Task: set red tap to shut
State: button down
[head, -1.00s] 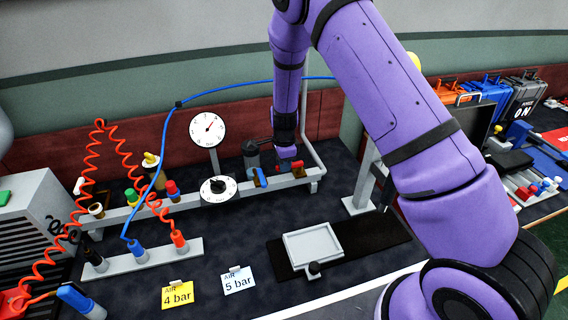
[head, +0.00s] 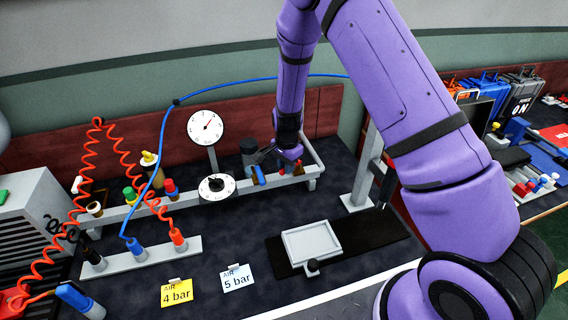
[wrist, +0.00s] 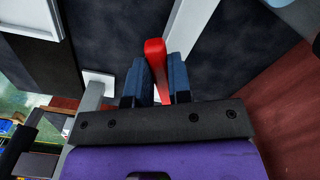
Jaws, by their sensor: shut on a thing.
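The red tap's handle (wrist: 155,52) stands between the two dark blue fingers of my gripper (wrist: 160,78) in the wrist view. The fingers are closed on the handle, and its rounded red end sticks out past them. In the head view my gripper (head: 289,153) is at the right end of the grey pipe rail, over the tap. There the gripper largely hides the tap, and its exact handle angle is hard to read.
A blue-handled tap (head: 259,175) sits just left of my gripper on the rail. A dial gauge (head: 205,127) and a round black-and-white knob (head: 216,187) stand further left. A grey post (head: 367,170) rises to the right. A square tray (head: 312,243) lies in front.

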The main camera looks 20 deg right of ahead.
jog(key=shift+s+d+n, duration=0.5)
jog(key=shift+d+n, duration=0.35)
jog(key=shift+n, duration=1.2)
jog(key=shift+s+d+n, duration=0.45)
jog(key=shift+d+n, duration=0.35)
jog(key=shift+n, duration=1.3)
jog(key=shift+s+d+n, duration=0.5)
jog(key=shift+d+n, duration=0.35)
jog(key=shift+n, duration=1.2)
jog(key=c, duration=1)
grip_release()
jog(key=shift+c, duration=0.2)
notch_tip(320, 180, up, 11)
jog(key=shift+f, duration=0.1)
